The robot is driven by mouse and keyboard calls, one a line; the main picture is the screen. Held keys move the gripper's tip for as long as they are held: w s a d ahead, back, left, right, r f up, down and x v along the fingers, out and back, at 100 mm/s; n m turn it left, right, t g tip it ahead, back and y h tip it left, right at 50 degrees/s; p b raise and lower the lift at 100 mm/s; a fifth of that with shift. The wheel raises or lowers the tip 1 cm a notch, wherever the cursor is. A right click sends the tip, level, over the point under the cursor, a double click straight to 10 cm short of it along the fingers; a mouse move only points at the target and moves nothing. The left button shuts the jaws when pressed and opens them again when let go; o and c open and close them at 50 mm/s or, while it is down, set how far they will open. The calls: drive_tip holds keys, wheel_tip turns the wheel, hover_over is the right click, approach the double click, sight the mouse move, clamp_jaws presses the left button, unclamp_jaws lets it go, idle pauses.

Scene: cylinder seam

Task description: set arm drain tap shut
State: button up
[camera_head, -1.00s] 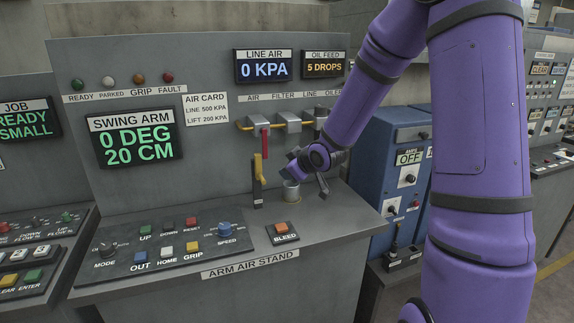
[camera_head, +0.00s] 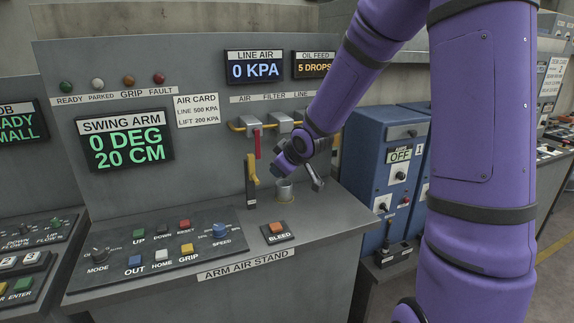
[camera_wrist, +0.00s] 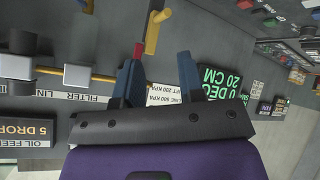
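Which lever is the drain tap is not labelled. A yellow lever (camera_head: 252,166) on a dark upright post (camera_head: 250,192) stands at the back of the arm air stand; the yellow lever also shows at the top of the wrist view (camera_wrist: 155,30). A red lever (camera_head: 257,144) hangs from the air pipe above it, and part of it shows near a fingertip in the wrist view (camera_wrist: 139,49). My gripper (camera_wrist: 160,62) is open with nothing seen between its fingers.
Grey fittings (camera_head: 252,122) line the yellow pipe behind. A blue cabinet (camera_head: 380,165) is at right. The line air display (camera_head: 254,70) reads 0 KPA.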

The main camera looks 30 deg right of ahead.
drive_tip(key=w+d+f+y, duration=0.1)
drive_tip(key=f, duration=0.4)
drive_tip(key=w+d+f+y, duration=0.1)
drive_tip(key=w+f+y, duration=0.1)
drive_tip(key=f, duration=0.3)
drive_tip(key=w+d+f+y, duration=0.1)
drive_tip(key=f+y, duration=0.1)
drive_tip(key=f, duration=0.3)
drive_tip(key=shift+w+d+f+n, duration=0.15)
drive_tip(key=shift+d+f+n, duration=0.05)
drive_tip(key=shift+f+n, duration=0.2)
drive_tip(key=w+d+r+m+t, duration=0.1)
drive_tip(key=d+r+m+t, duration=0.2)
drive_tip(key=d, duration=0.4)
drive_tip(key=w+d+r+t, duration=0.1)
drive_tip(key=d+r+t, duration=0.2)
drive_tip(key=d+t, duration=0.35)
drive_tip(key=shift+g, duration=0.85)
drive_tip(key=x, duration=0.7)
drive_tip(key=d+x, duration=0.1)
drive_tip(key=x, duration=0.2)
drive_tip(key=shift+w+a+f, duration=0.15)
drive_tip(key=shift+w+f, duration=0.05)
drive_tip(key=shift+w, duration=0.2)
drive_tip(key=shift+c, duration=0.4)
clamp_jaws()
